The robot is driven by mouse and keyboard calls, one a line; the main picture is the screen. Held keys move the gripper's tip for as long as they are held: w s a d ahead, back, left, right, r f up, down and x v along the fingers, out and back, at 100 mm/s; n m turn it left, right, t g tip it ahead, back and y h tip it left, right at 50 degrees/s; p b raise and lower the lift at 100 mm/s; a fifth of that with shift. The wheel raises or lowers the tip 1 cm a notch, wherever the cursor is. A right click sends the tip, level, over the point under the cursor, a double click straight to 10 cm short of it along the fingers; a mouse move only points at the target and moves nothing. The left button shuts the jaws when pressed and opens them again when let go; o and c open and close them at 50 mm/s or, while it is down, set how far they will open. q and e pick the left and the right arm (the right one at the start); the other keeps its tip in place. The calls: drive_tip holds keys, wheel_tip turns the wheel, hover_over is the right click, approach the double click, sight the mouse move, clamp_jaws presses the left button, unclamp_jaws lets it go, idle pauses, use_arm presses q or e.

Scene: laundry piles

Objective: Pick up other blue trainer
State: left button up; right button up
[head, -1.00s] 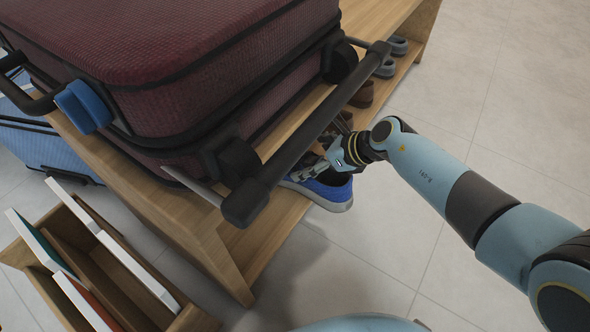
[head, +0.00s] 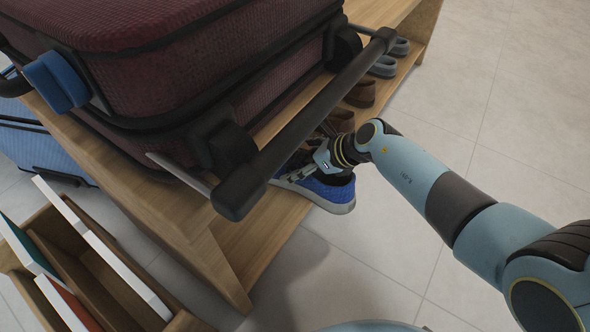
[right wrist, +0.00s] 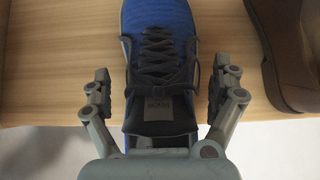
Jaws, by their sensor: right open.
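A blue trainer (head: 327,191) with a pale sole sits on the low wooden shelf under the bench, partly sticking out over its front edge. In the right wrist view the trainer (right wrist: 160,75) shows from above, with dark laces and a dark tongue. My right gripper (head: 303,174) is at the trainer, partly hidden behind the suitcase handle. In the right wrist view my right gripper (right wrist: 160,88) is open, with one finger on each side of the trainer and gaps to its sides. My left gripper is not in view.
A maroon suitcase (head: 215,65) lies on the wooden bench (head: 215,262); its dark handle (head: 300,125) juts out above the trainer. Brown shoes (head: 361,93) and grey shoes (head: 383,67) stand farther along the shelf. A wooden box with books (head: 100,255) is at lower left. Floor on the right is clear.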

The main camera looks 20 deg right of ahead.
drive_tip(key=c, duration=1.4)
drive_tip(key=shift+c, duration=0.8)
drive_tip(key=shift+r, duration=0.15)
